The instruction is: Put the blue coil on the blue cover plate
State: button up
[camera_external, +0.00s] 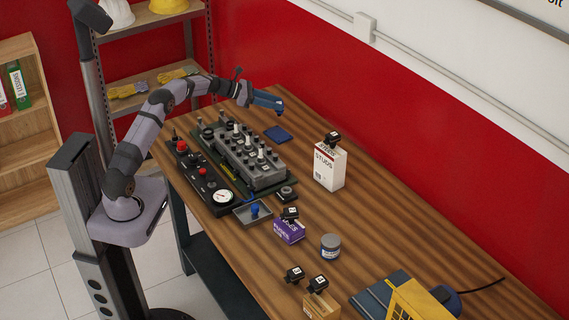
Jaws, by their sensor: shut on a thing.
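My gripper (274,105) is at the end of the outstretched arm, over the far part of the wooden table. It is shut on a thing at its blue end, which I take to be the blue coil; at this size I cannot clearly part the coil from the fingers. The blue cover plate (278,133) lies flat on the table, beyond the engine block. In the picture the gripper is just above the plate, apart from it. I cannot tell its exact height. Another small blue piece (254,210) stands in a grey tray (240,216).
An engine trainer (250,160) with upright plugs and a gauge panel (205,180) sits left of the plate. A white studs box (329,168), purple box (289,231), grey tin (330,246) and several black coils (333,138) stand to the right. The table between is clear.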

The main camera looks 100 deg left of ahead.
jog(key=s+a+r+n+y+b, duration=0.1)
jog(key=s+a, duration=0.2)
jog(key=a, duration=0.1)
jog(key=p, duration=0.1)
send_over(269, 130)
jog(key=shift+a+f, duration=0.1)
jog(key=shift+f, duration=4.9)
jog(key=shift+f, duration=0.2)
jog(key=o, duration=1.2)
jog(key=shift+c, duration=0.2)
jog(key=shift+r, duration=0.1)
